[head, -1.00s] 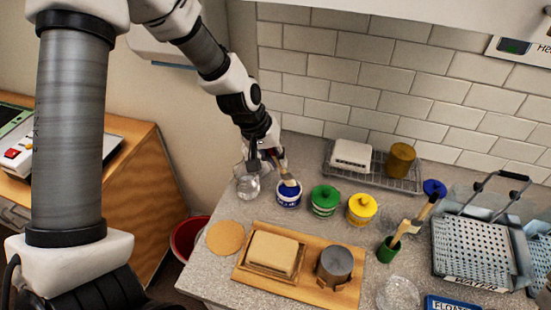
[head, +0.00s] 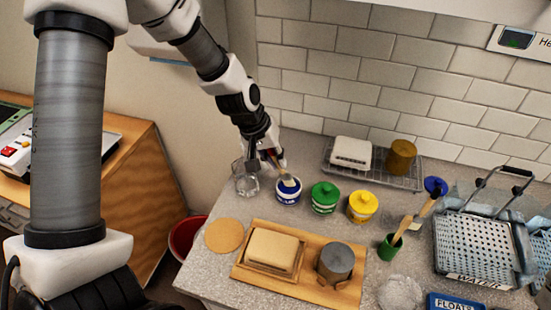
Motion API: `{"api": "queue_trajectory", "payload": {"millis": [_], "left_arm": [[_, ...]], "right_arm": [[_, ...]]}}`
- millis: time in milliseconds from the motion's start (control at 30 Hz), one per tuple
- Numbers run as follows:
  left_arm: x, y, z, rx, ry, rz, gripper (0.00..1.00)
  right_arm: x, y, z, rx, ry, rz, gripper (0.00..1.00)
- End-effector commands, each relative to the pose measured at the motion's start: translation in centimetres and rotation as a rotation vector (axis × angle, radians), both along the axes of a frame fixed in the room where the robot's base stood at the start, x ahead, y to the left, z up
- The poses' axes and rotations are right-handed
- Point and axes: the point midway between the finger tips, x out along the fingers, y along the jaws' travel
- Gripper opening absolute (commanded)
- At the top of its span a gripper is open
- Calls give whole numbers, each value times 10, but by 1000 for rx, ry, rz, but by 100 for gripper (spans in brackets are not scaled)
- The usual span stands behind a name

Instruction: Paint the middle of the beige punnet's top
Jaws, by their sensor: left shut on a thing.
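The beige punnet (head: 272,247) sits on a wooden board near the front of the counter, and its flat top looks plain and unmarked. My left gripper (head: 266,163) is shut on a paintbrush (head: 282,172), away from the punnet toward the back left. The brush points down, with its pale bristles at the mouth of the blue paint pot (head: 288,196). I cannot tell how deep the bristles are in the paint. My right gripper is not in view.
Green (head: 325,202) and yellow (head: 361,209) lidded pots stand right of the blue one. A grey can (head: 335,263) shares the wooden board (head: 300,287). A clear glass jar (head: 246,184) stands by my gripper. Brushes stand in a green cup (head: 389,247). Blue baskets (head: 478,250) fill the right.

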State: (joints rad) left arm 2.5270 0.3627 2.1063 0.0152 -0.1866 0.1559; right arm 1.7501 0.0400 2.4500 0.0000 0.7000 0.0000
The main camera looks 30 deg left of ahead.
Motion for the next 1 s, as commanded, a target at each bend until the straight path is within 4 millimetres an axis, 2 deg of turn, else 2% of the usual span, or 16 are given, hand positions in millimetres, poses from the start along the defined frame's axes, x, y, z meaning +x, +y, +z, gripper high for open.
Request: {"api": "queue_trajectory", "payload": {"millis": [1000], "left_arm": [[0,0,-9,0,0,0,0]], "right_arm": [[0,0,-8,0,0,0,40]]}}
